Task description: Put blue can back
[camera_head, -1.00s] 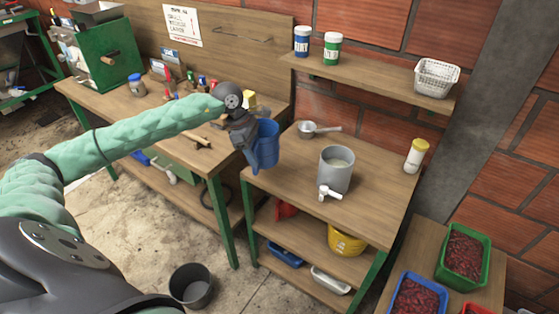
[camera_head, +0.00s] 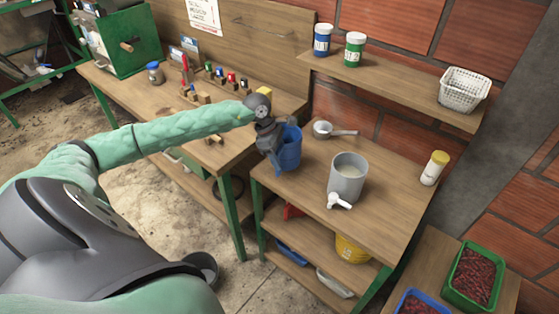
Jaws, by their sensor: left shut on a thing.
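The blue can (camera_head: 288,150) is an open-topped, cup-shaped vessel. My left gripper (camera_head: 272,145) is shut on its left side and holds it roughly upright at the left back part of the small wooden table (camera_head: 385,215). I cannot tell whether its bottom touches the tabletop. The gripper and wrist hide part of the can's left side. My right gripper is not in view.
A grey pot (camera_head: 348,178) with a white tap stands right of the can, with a metal scoop (camera_head: 333,131) behind. A yellow-lidded jar (camera_head: 434,167) stands further right. The workbench (camera_head: 150,105) at left carries small tools. The table's front right is clear.

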